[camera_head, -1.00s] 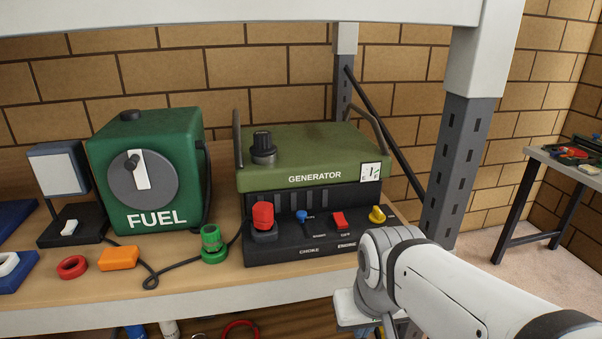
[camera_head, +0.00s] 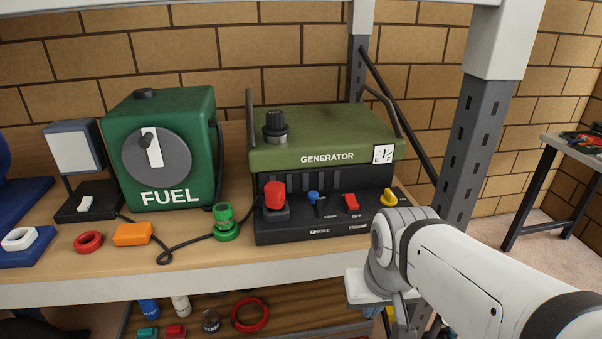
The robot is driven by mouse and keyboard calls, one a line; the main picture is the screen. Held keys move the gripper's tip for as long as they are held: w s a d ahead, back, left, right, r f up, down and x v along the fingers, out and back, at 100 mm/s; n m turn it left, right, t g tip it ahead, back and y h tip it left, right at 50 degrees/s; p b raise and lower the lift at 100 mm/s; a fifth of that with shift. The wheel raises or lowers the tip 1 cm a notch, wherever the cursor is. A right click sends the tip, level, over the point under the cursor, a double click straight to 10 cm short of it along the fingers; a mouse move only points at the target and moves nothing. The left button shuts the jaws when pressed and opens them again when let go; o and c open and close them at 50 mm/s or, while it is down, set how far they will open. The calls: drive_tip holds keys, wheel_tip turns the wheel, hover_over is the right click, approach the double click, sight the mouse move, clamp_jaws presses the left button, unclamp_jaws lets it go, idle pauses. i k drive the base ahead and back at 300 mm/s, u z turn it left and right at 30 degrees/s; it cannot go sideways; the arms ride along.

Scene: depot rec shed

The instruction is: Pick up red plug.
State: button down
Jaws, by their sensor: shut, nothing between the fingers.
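No thing in view is marked as the red plug. A small red piece (camera_head: 176,331) lies on the lower shelf, cut by the bottom edge, beside a teal one (camera_head: 147,333); it is too small to tell its kind. A red knob-like cap (camera_head: 274,195) stands upright on a black base at the generator's front left. A red ring (camera_head: 88,242) lies on the upper shelf. My white arm comes in from the lower right, its wrist in front of the shelf edge. The gripper's fingers do not show.
The upper shelf (camera_head: 300,273) holds a green fuel box (camera_head: 168,180), a green generator (camera_head: 328,157), an orange block (camera_head: 132,234) and a green fitting (camera_head: 226,222) near a black cable. A grey post (camera_head: 478,140) stands right. The lower shelf holds a larger red ring (camera_head: 250,315) and small containers.

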sight(273, 197)
drive_tip(key=k, duration=1.25)
drive_tip(key=u, duration=0.45)
drive_tip(key=i, duration=1.95)
drive_tip(key=z, duration=0.35)
